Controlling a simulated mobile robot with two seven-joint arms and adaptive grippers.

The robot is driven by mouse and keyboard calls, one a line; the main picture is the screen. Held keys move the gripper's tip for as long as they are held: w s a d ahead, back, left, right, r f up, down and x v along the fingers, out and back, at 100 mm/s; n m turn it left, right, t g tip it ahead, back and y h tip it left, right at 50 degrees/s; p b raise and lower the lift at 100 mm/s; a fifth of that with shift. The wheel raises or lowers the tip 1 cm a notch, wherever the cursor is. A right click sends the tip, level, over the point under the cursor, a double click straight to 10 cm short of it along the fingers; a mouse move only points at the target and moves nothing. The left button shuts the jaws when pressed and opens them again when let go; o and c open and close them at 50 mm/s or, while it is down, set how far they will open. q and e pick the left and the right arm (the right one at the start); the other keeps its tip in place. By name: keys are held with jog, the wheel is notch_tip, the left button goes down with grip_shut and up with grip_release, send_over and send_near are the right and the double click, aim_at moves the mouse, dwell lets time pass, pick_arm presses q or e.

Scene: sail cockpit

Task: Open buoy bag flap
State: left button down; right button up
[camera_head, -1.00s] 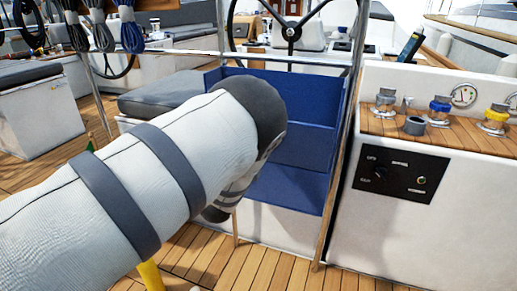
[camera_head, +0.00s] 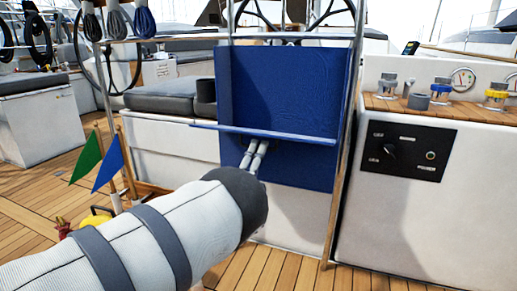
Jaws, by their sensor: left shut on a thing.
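The blue buoy bag (camera_head: 290,90) hangs on the rail frame in the middle of the view. Its flap (camera_head: 300,136) shows as a thin blue strip, nearly edge-on, standing out across the bag front. Below it is more of the bag's blue front. My left arm comes in from the lower left in a padded white and grey sleeve. My left gripper (camera_head: 256,152) is shut on the flap from below, left of its middle. The fingertips are partly hidden by the flap. My right gripper is not in view.
A white console (camera_head: 400,215) with a switch panel and winches stands close on the right. Green (camera_head: 87,157) and blue (camera_head: 107,166) flags stand at the left. A grey seat cushion (camera_head: 160,98) lies behind them. Wooden deck (camera_head: 265,270) is clear in front.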

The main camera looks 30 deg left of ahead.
pick_arm(q)
jog(key=shift+w+f+b, duration=0.15)
jog(key=shift+f+b, duration=0.35)
jog(key=shift+f, duration=0.75)
jog(key=shift+y, duration=0.3)
jog(key=shift+r, duration=0.1)
